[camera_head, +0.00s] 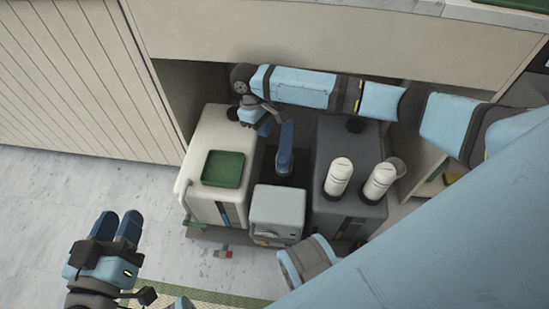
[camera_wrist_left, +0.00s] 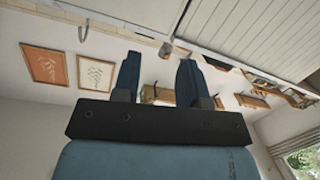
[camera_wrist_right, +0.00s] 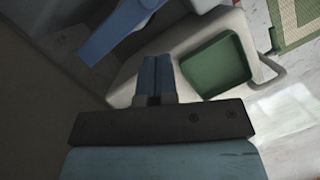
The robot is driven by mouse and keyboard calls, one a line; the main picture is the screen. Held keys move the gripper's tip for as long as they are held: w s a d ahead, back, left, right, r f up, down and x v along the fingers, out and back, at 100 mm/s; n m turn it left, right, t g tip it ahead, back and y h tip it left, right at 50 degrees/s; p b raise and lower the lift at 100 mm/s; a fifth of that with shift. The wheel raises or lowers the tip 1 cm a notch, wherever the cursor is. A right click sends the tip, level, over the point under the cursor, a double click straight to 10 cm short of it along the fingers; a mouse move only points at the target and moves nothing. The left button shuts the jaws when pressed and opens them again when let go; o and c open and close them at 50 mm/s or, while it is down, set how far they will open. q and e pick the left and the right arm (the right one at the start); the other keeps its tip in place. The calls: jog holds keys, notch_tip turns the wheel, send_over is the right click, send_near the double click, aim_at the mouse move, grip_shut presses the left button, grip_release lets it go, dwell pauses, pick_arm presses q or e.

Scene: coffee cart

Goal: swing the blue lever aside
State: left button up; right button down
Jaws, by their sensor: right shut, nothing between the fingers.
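The blue lever (camera_head: 285,150) stands between the white unit and the dark grey unit of the cart. In the right wrist view the lever (camera_wrist_right: 112,27) slants across the upper left, apart from the fingertips. My right gripper (camera_head: 265,126) is just left of the lever, above the back of the white unit. Its fingers (camera_wrist_right: 156,62) are together, with nothing between them. My left gripper (camera_head: 120,226) is at the lower left, far from the cart. Its two fingers (camera_wrist_left: 158,78) are apart and empty.
A green tray (camera_head: 223,168) lies on the white unit (camera_head: 205,136). A small pale box (camera_head: 278,210) stands in front of the lever. Two white cylinders (camera_head: 339,175) (camera_head: 380,180) stand on the dark grey unit (camera_head: 345,143). A counter panel (camera_head: 330,45) is behind. Open floor lies left.

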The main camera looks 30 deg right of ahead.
pick_arm(q)
jog(key=shift+s+d+f, duration=0.1)
pick_arm(e)
jog(key=shift+w+d+r, duration=0.1)
jog(key=shift+w+d, duration=0.1)
jog(key=shift+d, duration=0.3)
